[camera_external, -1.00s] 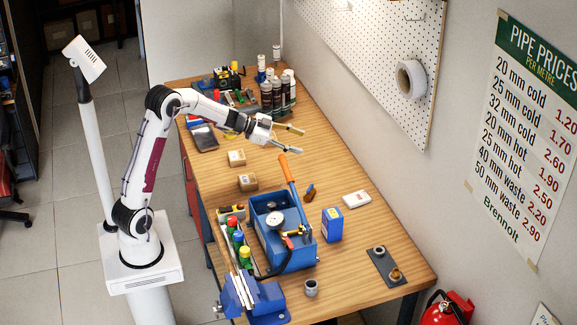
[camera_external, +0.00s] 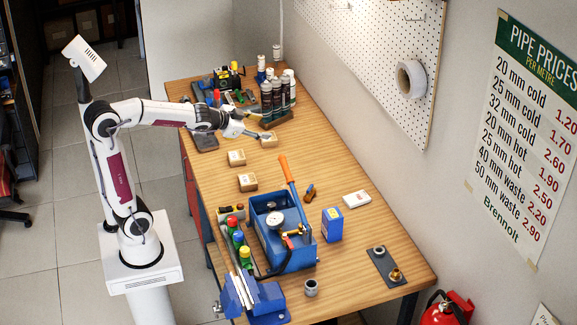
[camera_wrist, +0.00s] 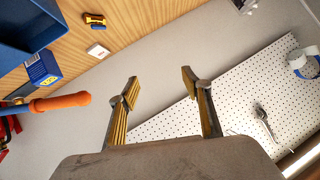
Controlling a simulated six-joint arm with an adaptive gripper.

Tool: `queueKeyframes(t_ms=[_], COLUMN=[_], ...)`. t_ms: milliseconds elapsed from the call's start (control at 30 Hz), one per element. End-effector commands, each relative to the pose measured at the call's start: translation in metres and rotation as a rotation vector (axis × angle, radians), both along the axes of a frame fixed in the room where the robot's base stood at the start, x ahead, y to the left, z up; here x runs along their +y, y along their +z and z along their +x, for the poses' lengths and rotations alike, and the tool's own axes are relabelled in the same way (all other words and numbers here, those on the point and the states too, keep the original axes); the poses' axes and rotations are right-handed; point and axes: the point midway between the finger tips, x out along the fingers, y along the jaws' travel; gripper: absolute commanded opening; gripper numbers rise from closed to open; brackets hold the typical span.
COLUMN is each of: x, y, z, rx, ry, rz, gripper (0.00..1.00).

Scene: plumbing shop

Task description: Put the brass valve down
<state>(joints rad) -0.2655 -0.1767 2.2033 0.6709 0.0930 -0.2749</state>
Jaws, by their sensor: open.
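My gripper (camera_external: 258,127) is above the far part of the bench, well away from the mat. In the wrist view my gripper (camera_wrist: 168,98) has its fingers spread, with nothing between them.
A blue tank (camera_external: 262,204) with an orange handle (camera_external: 287,168) stands mid-bench, beside a blue box (camera_external: 332,225) and a white box (camera_external: 357,199). A blue vise (camera_external: 250,297) is at the front. Small cartons (camera_external: 247,182) and dark bottles (camera_external: 277,97) are near my arm.

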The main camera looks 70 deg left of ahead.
Motion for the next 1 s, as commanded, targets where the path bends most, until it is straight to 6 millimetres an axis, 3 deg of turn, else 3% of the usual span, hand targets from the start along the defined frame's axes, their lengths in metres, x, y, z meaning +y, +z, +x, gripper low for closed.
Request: queueKeyframes(t_ms=[267, 800, 1000], x=[-0.032, -0.123, -0.146], y=[-0.012, -0.072, -0.086], z=[-0.075, -0.23, -0.264], rx=[0.105, 0.395, 0.467], ry=[0.071, 0.037, -0.001], rz=[-0.088, -0.321, -0.373], gripper=[0.49, 0.49, 0.49])
